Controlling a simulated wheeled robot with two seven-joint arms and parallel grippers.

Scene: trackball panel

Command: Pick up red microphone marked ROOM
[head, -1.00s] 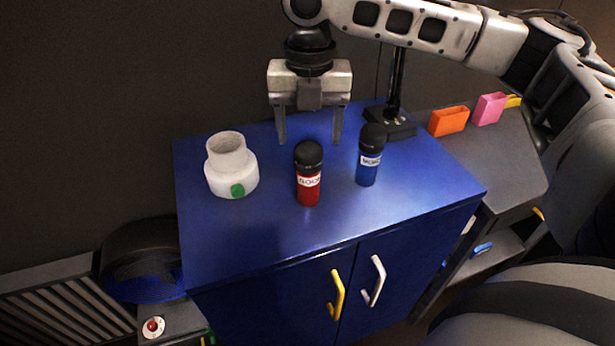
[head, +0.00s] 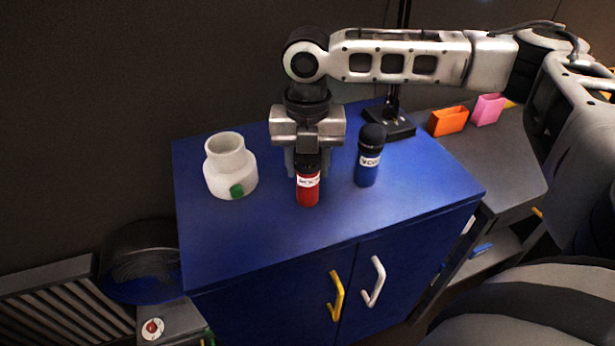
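The red microphone (head: 308,193) with a black head and a white label stands upright on the blue cabinet top. Its label is small, and the lettering is hard to read. My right gripper (head: 308,168) points down from above, with its fingers close against both sides of the microphone's black head; it looks shut on it. The gripper body hides the top of the head. The microphone's base still rests on the cabinet. My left gripper is not in view.
A blue microphone (head: 366,172) with a black head stands close to the right. A white jar-like container (head: 230,175) with a green spot stands to the left. A black stand (head: 391,122) is behind. The blue cabinet top (head: 265,235) is clear in front.

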